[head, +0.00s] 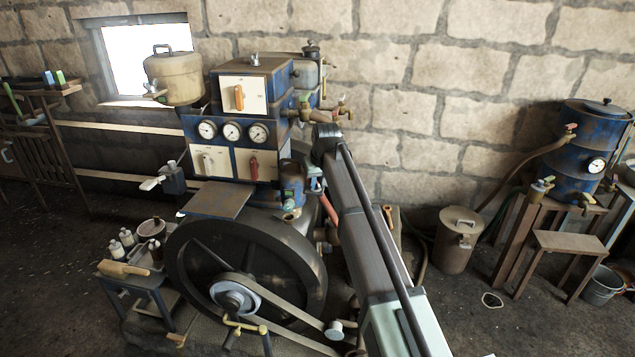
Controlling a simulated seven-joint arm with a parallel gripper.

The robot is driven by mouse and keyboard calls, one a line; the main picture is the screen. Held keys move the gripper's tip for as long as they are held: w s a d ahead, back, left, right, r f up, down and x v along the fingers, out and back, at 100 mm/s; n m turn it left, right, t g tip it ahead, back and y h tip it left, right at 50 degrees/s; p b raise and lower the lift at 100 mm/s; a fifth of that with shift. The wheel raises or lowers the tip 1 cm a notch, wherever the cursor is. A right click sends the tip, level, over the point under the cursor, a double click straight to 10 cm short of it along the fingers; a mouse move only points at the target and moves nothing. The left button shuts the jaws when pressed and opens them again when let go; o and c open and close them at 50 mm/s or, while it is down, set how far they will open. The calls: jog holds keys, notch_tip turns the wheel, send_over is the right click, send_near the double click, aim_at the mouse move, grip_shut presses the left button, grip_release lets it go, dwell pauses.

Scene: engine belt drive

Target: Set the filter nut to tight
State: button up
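I cannot tell for sure which part is the filter nut. A small pale wing nut (255,60) sits on top of the blue engine housing (278,88). A dark knob (311,50) tops a grey-green canister (309,74) behind the housing's right side. A blue cylindrical body (292,183) with brass fittings stands lower, just left of my arm. At this size I cannot read how tight any of these is. My arm rises from the lower right and bends beside the engine. My gripper is not visible; the arm may hide it.
A large flywheel (187,262) with a belt (292,308) stands in front. Gauges (231,131) and lever panels face forward. A small stand (140,284) with bottles is at left. A blue drum (590,150), a lidded bin (457,240) and a bench (568,242) are at right.

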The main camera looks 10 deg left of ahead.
jog(key=shift+o, duration=0.7)
jog(key=v, duration=1.4)
jog(key=shift+o, duration=0.5)
jog(key=shift+d+f, duration=0.1)
